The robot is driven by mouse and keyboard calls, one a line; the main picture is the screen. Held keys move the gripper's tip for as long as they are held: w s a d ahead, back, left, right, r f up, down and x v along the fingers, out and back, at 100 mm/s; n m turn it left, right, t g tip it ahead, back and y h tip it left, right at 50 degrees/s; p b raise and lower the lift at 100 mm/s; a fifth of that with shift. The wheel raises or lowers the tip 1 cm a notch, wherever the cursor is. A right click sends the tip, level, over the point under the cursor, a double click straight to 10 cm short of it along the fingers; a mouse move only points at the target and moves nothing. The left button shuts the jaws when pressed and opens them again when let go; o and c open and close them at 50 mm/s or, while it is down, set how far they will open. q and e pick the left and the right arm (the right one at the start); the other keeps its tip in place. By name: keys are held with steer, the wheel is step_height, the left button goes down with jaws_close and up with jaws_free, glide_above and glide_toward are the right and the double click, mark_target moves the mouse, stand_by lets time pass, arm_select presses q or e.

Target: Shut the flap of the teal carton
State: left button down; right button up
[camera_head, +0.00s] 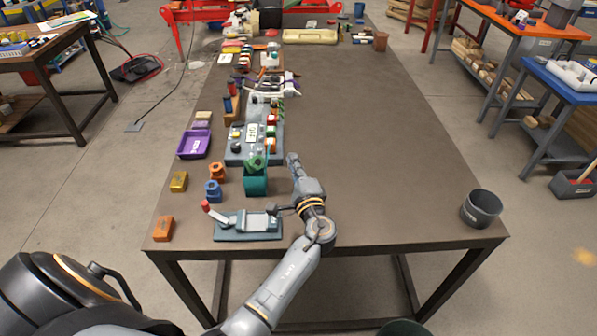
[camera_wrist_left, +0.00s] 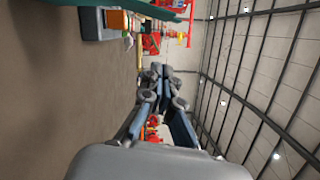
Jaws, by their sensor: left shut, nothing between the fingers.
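The teal carton (camera_head: 256,185) stands upright near the front of the long table, left of the middle. A green piece (camera_head: 255,162) shows at its top; I cannot tell whether it sits inside or behind. The flap's position is not clear. My left gripper (camera_head: 292,160) is just right of the carton, apart from it, pointing toward the far end of the table. In the left wrist view, its fingers (camera_wrist_left: 160,85) are together and hold nothing. A teal edge (camera_wrist_left: 160,8), likely the carton's, shows at the top of that view. My right gripper is not in view.
A teal vise-like fixture (camera_head: 248,226) lies in front of the carton. A grey bucket (camera_head: 481,208) is at the right front corner. The table's right half is mostly clear.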

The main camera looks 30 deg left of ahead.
arm_select(q)
steer(key=a, duration=0.1)
steer(key=a+p, duration=0.1)
steer(key=a, duration=0.1)
steer(key=s+a+r+p, duration=0.1)
steer(key=shift+a, duration=0.3)
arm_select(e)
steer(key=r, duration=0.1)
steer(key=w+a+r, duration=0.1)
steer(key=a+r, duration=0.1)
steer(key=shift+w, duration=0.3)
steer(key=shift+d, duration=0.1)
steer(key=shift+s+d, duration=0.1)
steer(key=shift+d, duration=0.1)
arm_select(q)
steer(key=shift+a+r+n, duration=0.1)
steer(key=shift+r+n, duration=0.05)
steer(key=shift+n, duration=0.25)
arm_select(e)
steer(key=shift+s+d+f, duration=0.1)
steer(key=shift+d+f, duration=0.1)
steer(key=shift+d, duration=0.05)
